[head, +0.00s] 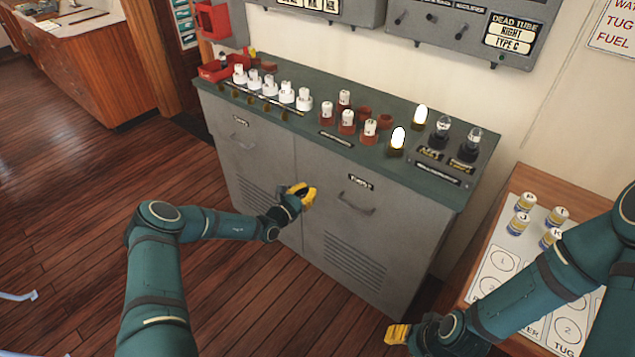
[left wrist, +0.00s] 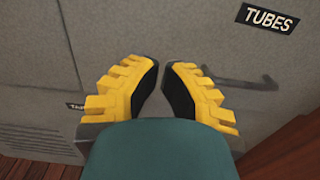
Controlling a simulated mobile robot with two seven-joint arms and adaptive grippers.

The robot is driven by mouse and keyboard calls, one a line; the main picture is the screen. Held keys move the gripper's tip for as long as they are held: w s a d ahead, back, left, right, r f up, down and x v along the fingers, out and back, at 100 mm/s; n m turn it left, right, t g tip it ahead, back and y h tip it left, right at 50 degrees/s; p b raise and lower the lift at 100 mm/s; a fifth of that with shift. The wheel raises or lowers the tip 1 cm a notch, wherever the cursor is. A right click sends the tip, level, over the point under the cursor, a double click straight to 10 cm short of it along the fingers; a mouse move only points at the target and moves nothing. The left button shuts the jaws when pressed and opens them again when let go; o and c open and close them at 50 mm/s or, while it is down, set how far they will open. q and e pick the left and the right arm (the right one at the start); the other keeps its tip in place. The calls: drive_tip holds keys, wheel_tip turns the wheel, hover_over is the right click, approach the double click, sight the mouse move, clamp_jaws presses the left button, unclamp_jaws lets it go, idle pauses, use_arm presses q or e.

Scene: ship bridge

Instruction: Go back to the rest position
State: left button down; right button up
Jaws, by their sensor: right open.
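My left gripper (head: 303,196) hangs in front of the grey cabinet (head: 262,172), near the seam between its doors. In the left wrist view its two yellow fingers (left wrist: 162,66) have tips close together with a narrow gap. Nothing shows between them, and I cannot tell whether this counts as open or shut. My right gripper (head: 396,334) is low at the bottom, left of the wooden side table (head: 478,262). It is open and no held thing shows; its far finger is partly hidden by its own wrist.
The cabinet's green top (head: 300,125) holds white and red sockets with tubes, two lit tubes and two dark-based tubes. Several small labelled cylinders (head: 525,202) stand on the side table's white board (head: 497,262), partly behind my right arm. Wooden floor (head: 70,215) at left is mostly clear.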

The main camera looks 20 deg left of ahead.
use_arm(q)
drive_tip(key=p+v, duration=0.1)
drive_tip(key=v, duration=0.5)
drive_tip(key=shift+f, duration=0.15)
